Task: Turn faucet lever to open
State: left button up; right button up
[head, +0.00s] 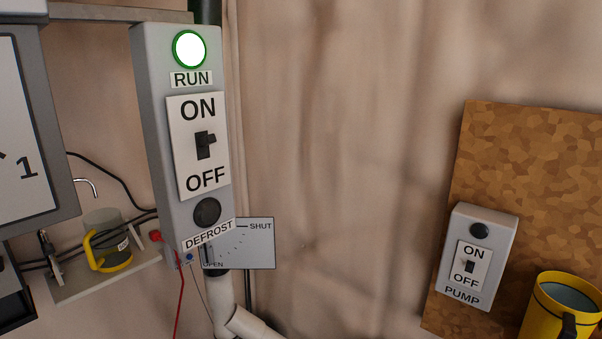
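A grey plate (255,252) is marked SHUT at its upper right and OPEN at its lower left, with a dotted arc between. It sits on the pipe (224,300) behind the lower end of the grey switch box. The box and its DEFROST label hide part of the plate. A dark upright part shows beside the word OPEN; I cannot tell whether it is the faucet lever. A thin curved metal spout (90,186) shows at the left, above a grey mug. Neither of my grippers is in view.
The grey switch box (155,130) has a lit RUN lamp and an ON/OFF switch. A mug (103,230) with a yellow handle stands on a shelf at left. A PUMP box (500,230) is on a cork board at right, near a yellow mug (545,305). Bare wall lies between.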

aim_at(48, 248)
jog(key=u, duration=1.5)
